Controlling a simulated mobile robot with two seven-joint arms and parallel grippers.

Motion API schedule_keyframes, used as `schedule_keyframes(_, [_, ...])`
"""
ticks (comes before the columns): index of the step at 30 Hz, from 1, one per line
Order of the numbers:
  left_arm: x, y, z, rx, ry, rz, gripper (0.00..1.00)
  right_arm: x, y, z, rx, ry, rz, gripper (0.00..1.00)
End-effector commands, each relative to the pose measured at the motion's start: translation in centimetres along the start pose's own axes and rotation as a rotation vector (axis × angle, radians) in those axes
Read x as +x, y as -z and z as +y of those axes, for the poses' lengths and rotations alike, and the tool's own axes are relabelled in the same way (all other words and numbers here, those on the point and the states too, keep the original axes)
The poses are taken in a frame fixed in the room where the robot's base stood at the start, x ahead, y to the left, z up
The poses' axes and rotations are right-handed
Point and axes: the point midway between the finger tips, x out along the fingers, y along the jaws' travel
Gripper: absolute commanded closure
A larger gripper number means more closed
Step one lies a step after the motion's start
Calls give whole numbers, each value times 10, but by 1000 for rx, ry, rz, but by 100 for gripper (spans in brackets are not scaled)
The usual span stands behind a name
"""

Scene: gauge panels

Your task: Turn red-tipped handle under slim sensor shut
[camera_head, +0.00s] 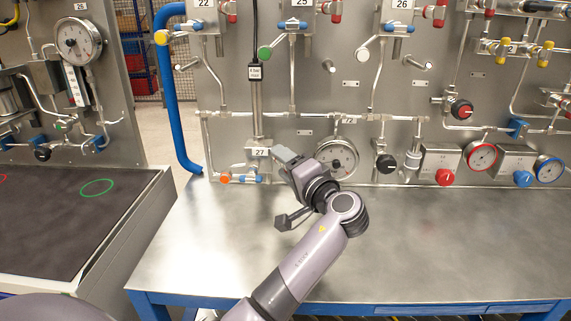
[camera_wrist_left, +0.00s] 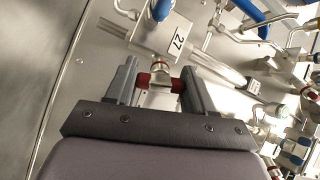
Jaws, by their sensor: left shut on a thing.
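The slim sensor (camera_head: 255,97) is a thin upright metal tube on the panel, above a block labelled 27 (camera_head: 258,152). The block also shows in the wrist view (camera_wrist_left: 152,38). The red-tipped handle (camera_wrist_left: 146,80) lies crosswise between the fingers of my left gripper (camera_wrist_left: 160,74), with red showing near both fingers. My left gripper (camera_head: 281,154) is shut on it, just right of the block in the head view, where gripper and arm hide the handle. My right gripper is not in view.
A round gauge (camera_head: 337,159) is close behind my left wrist. An orange knob (camera_head: 225,179) and blue fittings sit below the block. A black knob (camera_head: 386,162) is further right. The metal table (camera_head: 450,240) is clear.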

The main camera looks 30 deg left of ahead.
Motion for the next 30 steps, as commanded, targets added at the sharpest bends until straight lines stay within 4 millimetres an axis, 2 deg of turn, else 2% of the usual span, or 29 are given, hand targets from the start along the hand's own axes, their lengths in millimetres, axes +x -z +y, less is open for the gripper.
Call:
schedule_keyframes(12, [0, 1, -1, 253, 0, 2, 77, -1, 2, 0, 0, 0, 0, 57])
schedule_keyframes(30, [0, 1, 0, 320, 1, 2, 77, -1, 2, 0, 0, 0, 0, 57])
